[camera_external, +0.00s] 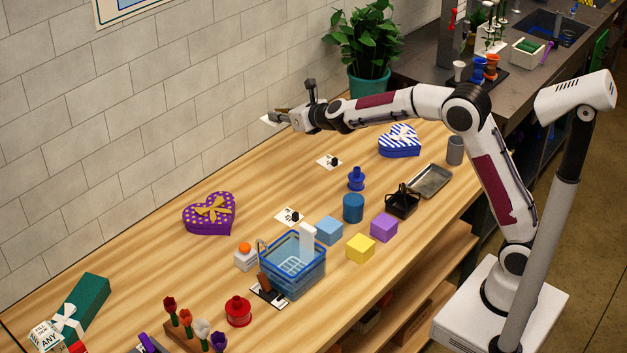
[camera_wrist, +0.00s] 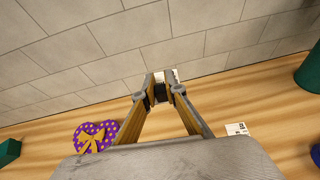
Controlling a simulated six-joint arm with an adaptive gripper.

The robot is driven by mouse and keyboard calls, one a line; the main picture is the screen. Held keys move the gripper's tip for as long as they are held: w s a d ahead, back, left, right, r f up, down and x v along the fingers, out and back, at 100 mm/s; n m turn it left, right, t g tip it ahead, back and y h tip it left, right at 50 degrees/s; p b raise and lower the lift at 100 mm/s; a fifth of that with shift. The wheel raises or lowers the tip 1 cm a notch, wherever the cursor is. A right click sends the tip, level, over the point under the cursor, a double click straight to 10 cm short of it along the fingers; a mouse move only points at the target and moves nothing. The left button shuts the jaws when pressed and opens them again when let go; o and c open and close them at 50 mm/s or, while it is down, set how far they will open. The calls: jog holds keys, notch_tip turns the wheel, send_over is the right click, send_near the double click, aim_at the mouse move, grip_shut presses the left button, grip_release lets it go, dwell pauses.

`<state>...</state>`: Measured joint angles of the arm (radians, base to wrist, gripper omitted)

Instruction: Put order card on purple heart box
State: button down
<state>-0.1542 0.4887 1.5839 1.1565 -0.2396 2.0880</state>
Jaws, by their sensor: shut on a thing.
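The purple heart box (camera_external: 210,213) with gold dots and a gold bow lies on the left part of the table near the wall. It also shows at the lower left of the wrist view (camera_wrist: 92,135). My gripper (camera_external: 277,115) is raised above the table, close to the wall, to the right of and above the purple heart box. It is shut on a white order card (camera_external: 268,120) by a small black part. In the wrist view the fingertips (camera_wrist: 160,92) meet on that black part, with the white card (camera_wrist: 170,76) partly hidden behind them.
Two more white cards with black knobs (camera_external: 329,161) (camera_external: 289,216) lie on the table. A blue striped heart box (camera_external: 399,140) sits at the right. A blue basket (camera_external: 292,262), several coloured blocks and a plant (camera_external: 365,45) stand about. The table around the purple box is clear.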

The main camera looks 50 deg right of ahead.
jog(key=shift+r, duration=1.45)
jog(key=shift+a+r, duration=0.15)
jog(key=shift+r, duration=0.2)
jog(key=w+a+n+y, duration=0.1)
jog(key=a+n+y, duration=0.45)
jog(key=a, duration=0.65)
jog(key=n+g+y, duration=0.4)
jog(key=n+y, duration=0.1)
send_over(229, 214)
notch_tip(229, 214, down, 10)
jog(key=shift+f+m, duration=0.25)
jog(key=shift+f, duration=0.35)
jog(key=shift+f, duration=3.1)
